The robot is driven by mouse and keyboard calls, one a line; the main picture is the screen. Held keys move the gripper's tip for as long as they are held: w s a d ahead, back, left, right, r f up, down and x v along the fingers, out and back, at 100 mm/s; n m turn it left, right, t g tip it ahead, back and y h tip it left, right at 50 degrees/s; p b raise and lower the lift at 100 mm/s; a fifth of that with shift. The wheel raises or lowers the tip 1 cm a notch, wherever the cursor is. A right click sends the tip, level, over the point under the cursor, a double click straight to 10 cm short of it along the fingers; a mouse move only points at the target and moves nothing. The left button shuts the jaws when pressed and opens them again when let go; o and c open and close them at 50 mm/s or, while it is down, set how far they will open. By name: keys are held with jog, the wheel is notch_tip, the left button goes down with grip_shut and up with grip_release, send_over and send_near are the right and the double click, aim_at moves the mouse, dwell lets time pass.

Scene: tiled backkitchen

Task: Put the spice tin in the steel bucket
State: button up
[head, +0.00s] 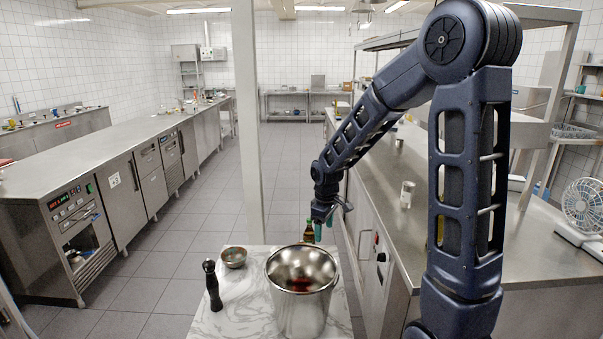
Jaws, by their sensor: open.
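The steel bucket (303,313) stands upright on a small marble-topped table (245,312) at the bottom centre. A reddish-brown patch (302,284) shows inside it; I cannot tell whether it is the spice tin or a reflection. My gripper (320,231) points down, open, just beyond and above the bucket's far rim. A small brown, bottle-like thing (309,232) shows beside the fingers, and I see no clear hold on it. A small metal can with a pale label (407,195) stands on the right counter, well apart from my gripper.
A pale post (246,120) rises behind the table. Open tiled floor (185,220) lies to the left.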

jog(key=s+d+r+m+t, duration=0.2)
jog(key=s+d+r+m, duration=0.5)
jog(key=d+r, duration=0.6)
jog(key=s+d+r+m, duration=0.2)
jog(key=s+d, duration=0.1)
jog(key=s, duration=0.3)
jog(key=s+d+r+m+t, duration=0.1)
jog(key=s+d+r+m, duration=0.2)
jog(key=s, duration=0.4)
jog(key=shift+d+t, duration=0.3)
jog(key=shift+d, duration=0.45)
jog(key=shift+s, duration=0.1)
